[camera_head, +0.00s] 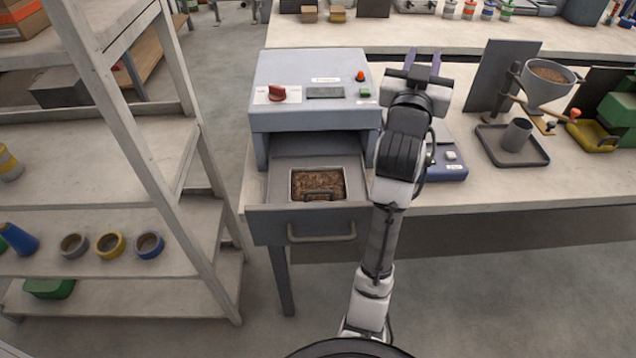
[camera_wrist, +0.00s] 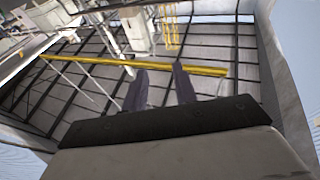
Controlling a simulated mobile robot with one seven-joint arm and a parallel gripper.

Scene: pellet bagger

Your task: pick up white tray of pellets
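The white tray of pellets (camera_head: 294,185) sits in the pulled-out drawer (camera_head: 270,221) of a grey machine (camera_head: 314,86). It has a pale rim, is filled with brown pellets, and shows a dark handle near its front edge. My gripper (camera_head: 424,62) is raised to the right of the machine, apart from the tray, with its fingers pointing away toward the back. In the wrist view the two dark fingers (camera_wrist: 160,88) stand apart with nothing between them. The tray does not show in the wrist view.
A shelf rack (camera_head: 150,150) with tape rolls stands left. Right of my arm, the bench holds a blue-grey device (camera_head: 448,165), a dark tray with a cup (camera_head: 512,146), and a funnel (camera_head: 545,85) on a stand. The drawer handle (camera_head: 321,236) juts forward. Open floor lies in front.

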